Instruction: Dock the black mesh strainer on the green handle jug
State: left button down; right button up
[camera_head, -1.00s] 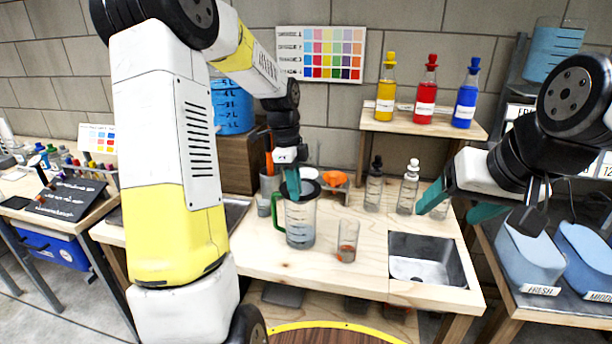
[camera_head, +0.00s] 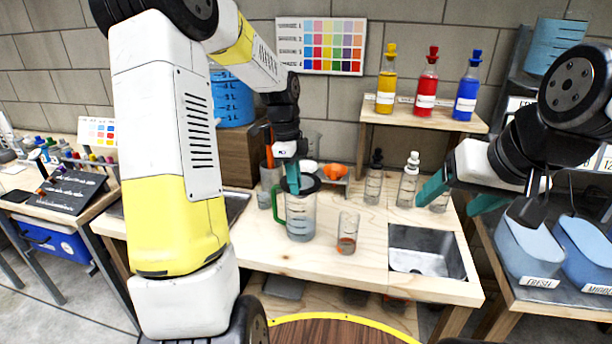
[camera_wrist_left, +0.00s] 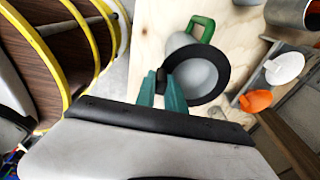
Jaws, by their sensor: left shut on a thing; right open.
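The clear jug (camera_head: 300,223) with a green handle (camera_head: 279,208) stands upright on the wooden bench. In the left wrist view its green handle (camera_wrist_left: 203,27) sticks out past the strainer. The black mesh strainer (camera_head: 309,185) lies over the jug's mouth, its dark rim (camera_wrist_left: 225,67) ringing a grey mesh in the left wrist view. I cannot tell whether it rests on the jug's rim or hovers just above. My left gripper (camera_head: 292,183) is shut on the strainer's short black grip; its teal fingers (camera_wrist_left: 162,90) show in the wrist view.
A small beaker (camera_head: 348,234) with orange liquid stands right of the jug. Dropper bottles (camera_head: 408,182) stand behind. An orange item (camera_head: 334,170) lies behind the jug. A sink (camera_head: 428,250) is at the right. The bench front between beaker and sink is clear.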

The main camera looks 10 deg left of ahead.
pick_arm(q)
jog(key=shift+f, duration=0.55)
dwell(0.4)
jog(key=c, duration=1.7)
grip_release()
notch_tip(320, 180, up, 11)
jog(key=a, duration=0.1)
jog(key=shift+a, duration=0.15)
